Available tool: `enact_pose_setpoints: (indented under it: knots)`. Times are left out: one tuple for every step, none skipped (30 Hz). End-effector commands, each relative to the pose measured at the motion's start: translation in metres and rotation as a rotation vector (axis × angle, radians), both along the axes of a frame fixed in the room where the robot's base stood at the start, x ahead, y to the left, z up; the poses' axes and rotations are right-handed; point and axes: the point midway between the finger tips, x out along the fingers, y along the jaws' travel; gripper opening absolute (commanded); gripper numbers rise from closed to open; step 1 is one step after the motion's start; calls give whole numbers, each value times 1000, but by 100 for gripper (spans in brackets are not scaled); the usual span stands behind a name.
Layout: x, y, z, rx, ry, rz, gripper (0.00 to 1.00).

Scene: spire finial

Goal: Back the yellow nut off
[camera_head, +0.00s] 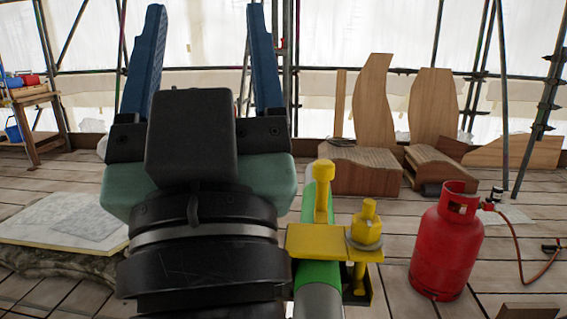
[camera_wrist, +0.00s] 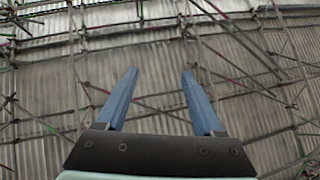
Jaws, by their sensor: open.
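The yellow nut (camera_head: 366,230) sits on a stud at the right of a yellow clamp plate (camera_head: 320,243), with a grey washer-like ring under it. A taller yellow bolt (camera_head: 323,190) stands on the same plate to its left. The clamp is around or against a green and grey pole (camera_head: 319,300), partly hidden by my arm. My gripper (camera_head: 205,55) points upward, to the left of and above the nut, with its two blue fingers wide apart and nothing between them. In the wrist view my gripper (camera_wrist: 159,78) is also open and empty, facing scaffolding and sheeting; the nut is not visible there.
A red gas cylinder (camera_head: 446,243) with a hose stands on the plank floor to the right of the clamp. Wooden carved pieces (camera_head: 374,110) stand behind. A board with papers (camera_head: 65,222) lies at left, near a wooden bench (camera_head: 36,115). Scaffold poles line the back.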

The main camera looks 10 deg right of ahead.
Motion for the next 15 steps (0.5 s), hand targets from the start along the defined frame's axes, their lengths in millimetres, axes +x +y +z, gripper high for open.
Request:
enact_pose_setpoints:
  knots:
    - [4,0,21,-1,19,1,69]
    - [7,0,27,-1,31,1,69]
    - [11,0,34,0,49,1,69]
    - [14,0,40,0,64,1,69]
    - [17,0,46,0,79,1,69]
    - [21,0,54,0,97,1,69]
    - [24,0,59,0,112,1,69]
    - [27,0,64,0,126,1,69]
    - [31,0,72,0,145,1,69]
    - [33,0,77,0,159,1,69]
    - [36,0,82,0,174,1,69]
    - [40,0,89,0,194,1,69]
    - [43,0,94,1,208,1,69]
    - [45,0,99,1,222,1,69]
    - [49,0,105,1,242,1,69]
